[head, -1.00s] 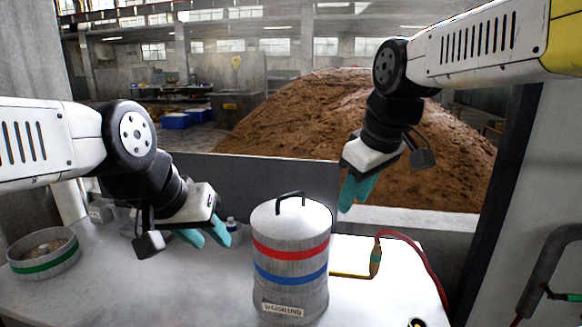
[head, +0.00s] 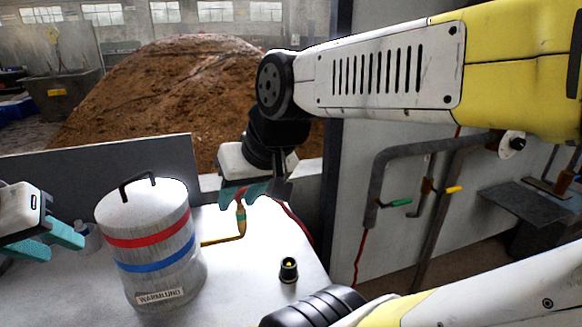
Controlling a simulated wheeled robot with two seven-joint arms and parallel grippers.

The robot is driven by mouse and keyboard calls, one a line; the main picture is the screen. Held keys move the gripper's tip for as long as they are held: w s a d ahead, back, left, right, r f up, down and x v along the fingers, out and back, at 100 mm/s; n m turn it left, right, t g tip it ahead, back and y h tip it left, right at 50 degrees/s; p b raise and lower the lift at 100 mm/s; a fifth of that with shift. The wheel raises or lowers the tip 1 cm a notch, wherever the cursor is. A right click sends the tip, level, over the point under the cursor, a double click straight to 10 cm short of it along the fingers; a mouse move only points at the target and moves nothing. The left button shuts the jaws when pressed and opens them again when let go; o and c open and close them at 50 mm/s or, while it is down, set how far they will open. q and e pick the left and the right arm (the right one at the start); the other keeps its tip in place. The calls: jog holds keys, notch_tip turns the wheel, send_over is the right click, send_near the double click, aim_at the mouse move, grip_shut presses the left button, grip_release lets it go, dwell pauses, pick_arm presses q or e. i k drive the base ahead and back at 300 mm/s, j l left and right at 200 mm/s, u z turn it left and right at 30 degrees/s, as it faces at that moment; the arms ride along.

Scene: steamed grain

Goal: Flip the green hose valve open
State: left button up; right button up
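The green hose valve handle (head: 397,202) is a small lever on a grey pipe (head: 371,190) on the right wall, pointing right and a little up. A red hose (head: 360,258) hangs below that pipe. My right gripper (head: 243,194) is well to the left of the valve, over the back of the white table, with its teal fingers pointing down.
A steel canister (head: 150,222) with red and blue bands stands on the white table (head: 235,275). A brass torch (head: 240,222) with a red hose and a small black knob (head: 289,269) are right of it. A yellow-handled valve (head: 452,189) sits right of the green one.

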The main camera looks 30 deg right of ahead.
aim_at(398, 202)
jog(key=k+l+z, duration=0.15)
jog(key=l+z, duration=1.15)
jog(key=l, duration=0.2)
jog(key=i+u, duration=0.15)
jog(key=u, duration=0.2)
jog(key=i+j+u, duration=0.1)
jog(key=u, duration=0.3)
